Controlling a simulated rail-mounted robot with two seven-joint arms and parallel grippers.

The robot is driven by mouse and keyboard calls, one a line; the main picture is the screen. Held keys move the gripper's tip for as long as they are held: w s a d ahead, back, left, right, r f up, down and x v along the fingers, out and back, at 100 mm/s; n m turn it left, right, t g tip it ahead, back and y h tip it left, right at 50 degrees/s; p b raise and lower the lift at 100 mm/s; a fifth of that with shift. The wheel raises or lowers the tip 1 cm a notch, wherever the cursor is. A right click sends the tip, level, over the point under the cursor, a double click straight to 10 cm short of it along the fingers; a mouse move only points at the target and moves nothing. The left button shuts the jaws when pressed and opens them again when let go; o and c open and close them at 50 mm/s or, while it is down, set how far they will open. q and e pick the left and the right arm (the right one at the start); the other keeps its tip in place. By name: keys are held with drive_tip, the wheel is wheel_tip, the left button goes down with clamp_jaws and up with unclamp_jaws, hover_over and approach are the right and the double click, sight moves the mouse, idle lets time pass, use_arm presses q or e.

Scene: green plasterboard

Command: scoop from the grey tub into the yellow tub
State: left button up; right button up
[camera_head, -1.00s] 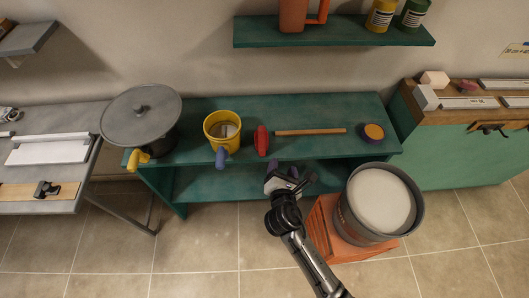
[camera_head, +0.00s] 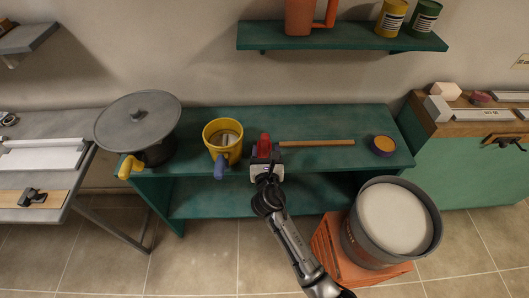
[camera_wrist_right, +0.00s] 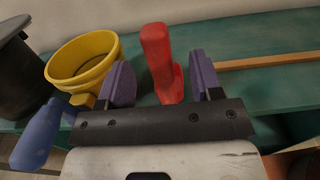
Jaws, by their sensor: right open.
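The grey tub (camera_head: 368,252) stands low at the right in the head view, filled with a smooth white material. The yellow tub (camera_head: 231,155) is on the green bench and shows some pale content. A red upright tool or handle (camera_head: 264,142) is on the bench just right of the yellow tub. My right gripper (camera_head: 265,158) is at the bench's front edge by the red piece. In the right wrist view the red piece (camera_wrist_right: 160,60) stands between the open purple fingers (camera_wrist_right: 162,80), with gaps on both sides. My left gripper is not in view.
A blue handle (camera_head: 220,166) juts over the bench front by the yellow tub. A lidded dark pot (camera_head: 138,120) and a yellow handle (camera_head: 129,167) are left. A wooden stick (camera_head: 318,143) and a purple-orange disc (camera_head: 383,146) are right. An orange crate (camera_head: 330,250) supports the grey tub.

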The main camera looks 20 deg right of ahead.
sight(265, 146)
drive_tip(key=x, duration=0.1)
drive_tip(key=b+x, duration=0.1)
drive_tip(key=x, duration=0.2)
drive_tip(key=shift+w+f+b, duration=0.4)
drive_tip(key=shift+w+d, duration=0.15)
drive_tip(key=shift+w, duration=0.25)
clamp_jaws()
